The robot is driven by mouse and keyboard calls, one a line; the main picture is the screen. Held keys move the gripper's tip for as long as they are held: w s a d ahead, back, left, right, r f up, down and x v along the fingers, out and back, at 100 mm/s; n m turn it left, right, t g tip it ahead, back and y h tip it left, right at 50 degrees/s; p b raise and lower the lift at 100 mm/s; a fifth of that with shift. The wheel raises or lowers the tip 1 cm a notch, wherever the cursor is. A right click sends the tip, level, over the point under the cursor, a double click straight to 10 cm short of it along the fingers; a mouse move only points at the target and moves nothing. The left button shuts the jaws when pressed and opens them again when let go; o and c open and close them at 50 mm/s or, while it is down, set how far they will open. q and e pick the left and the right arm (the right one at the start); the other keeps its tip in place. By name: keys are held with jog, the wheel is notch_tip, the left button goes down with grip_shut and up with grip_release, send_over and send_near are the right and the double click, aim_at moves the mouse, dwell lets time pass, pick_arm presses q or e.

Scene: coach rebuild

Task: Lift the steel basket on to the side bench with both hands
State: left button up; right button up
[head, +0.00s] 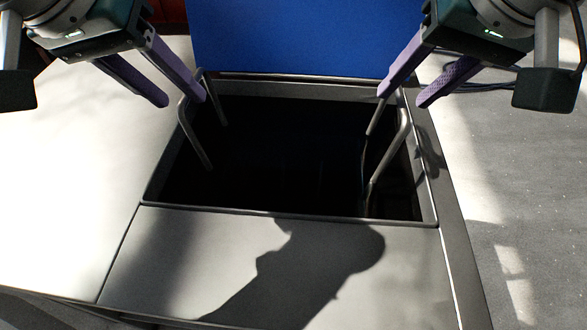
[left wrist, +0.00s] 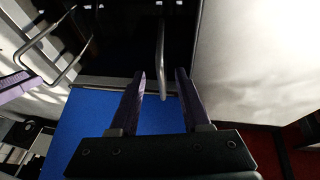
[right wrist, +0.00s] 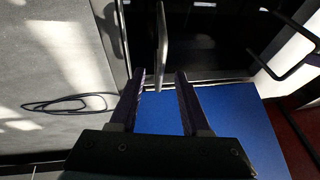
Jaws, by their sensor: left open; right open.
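The steel basket shows mainly as two bent-rod handles standing up inside a dark square well; its body is lost in shadow. The left handle (head: 190,132) rises at the well's left side and the right handle (head: 391,160) at its right side. My left gripper (head: 183,101) is open at the top of the left handle; in the left wrist view the handle bar (left wrist: 162,50) lines up between the fingers. My right gripper (head: 403,100) is open at the right handle; in the right wrist view its bar (right wrist: 162,45) lines up between the fingers. Contact cannot be told.
The well has a metal rim (head: 290,212). A grey panel (head: 180,260) lies in front of it and a blue panel (head: 290,40) behind. A pale, sunlit flat surface (head: 60,150) is clear at the left. A dark cable (right wrist: 65,103) lies on the grey floor at the right.

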pick_arm(q)
jog(key=shift+x, duration=3.15)
pick_arm(e)
jog(key=shift+x, duration=3.15)
pick_arm(q)
jog(key=shift+w, duration=0.1)
jog(key=shift+c, duration=0.2)
pick_arm(e)
jog(key=shift+c, duration=0.2)
pick_arm(q)
grip_shut()
pick_arm(e)
grip_shut()
pick_arm(q)
jog(key=shift+r, duration=0.1)
pick_arm(e)
jog(key=shift+d+r, duration=0.1)
